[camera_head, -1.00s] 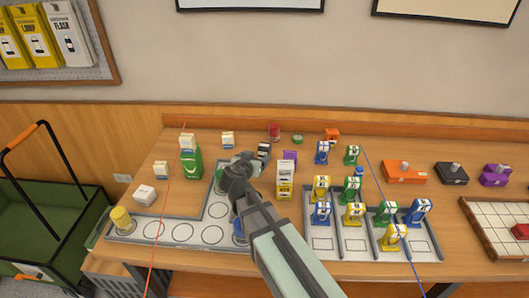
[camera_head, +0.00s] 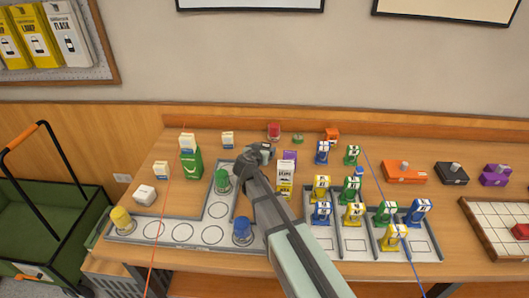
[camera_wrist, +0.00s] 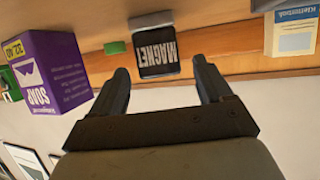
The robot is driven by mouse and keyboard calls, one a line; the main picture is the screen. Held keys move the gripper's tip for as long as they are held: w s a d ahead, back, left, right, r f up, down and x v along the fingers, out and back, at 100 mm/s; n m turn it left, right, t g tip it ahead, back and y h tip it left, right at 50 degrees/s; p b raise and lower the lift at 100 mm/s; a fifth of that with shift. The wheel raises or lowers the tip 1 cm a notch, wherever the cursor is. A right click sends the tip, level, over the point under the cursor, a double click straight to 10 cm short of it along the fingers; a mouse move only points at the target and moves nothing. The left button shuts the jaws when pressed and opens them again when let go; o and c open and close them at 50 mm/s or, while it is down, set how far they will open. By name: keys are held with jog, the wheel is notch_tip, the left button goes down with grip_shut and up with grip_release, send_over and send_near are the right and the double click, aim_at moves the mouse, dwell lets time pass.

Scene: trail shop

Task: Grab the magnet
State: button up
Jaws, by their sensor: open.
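The magnet is a black box with white lettering that reads MAGNET (camera_wrist: 158,52) in the wrist view. It sits in the gap between my fingers, at about the height of their tips, with no clear contact on either side. My gripper (camera_wrist: 160,66) is open and empty. In the head view my gripper (camera_head: 260,152) is over the back middle of the table, and the arm and gripper hide most of the magnet there.
A purple soap box (camera_wrist: 55,75) stands left of my fingers in the wrist view, and a white box (camera_wrist: 293,28) stands right. A green item (camera_wrist: 115,48) lies behind. In the head view, a grey tray (camera_head: 180,240) with coloured cylinders and a rack of small coloured figures (camera_head: 355,245) stand in front.

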aim_at(264, 146)
jog(key=x, duration=0.3)
jog(key=shift+w, duration=0.25)
jog(key=c, duration=1.1)
jog(key=shift+r, duration=0.15)
jog(key=shift+c, duration=0.2)
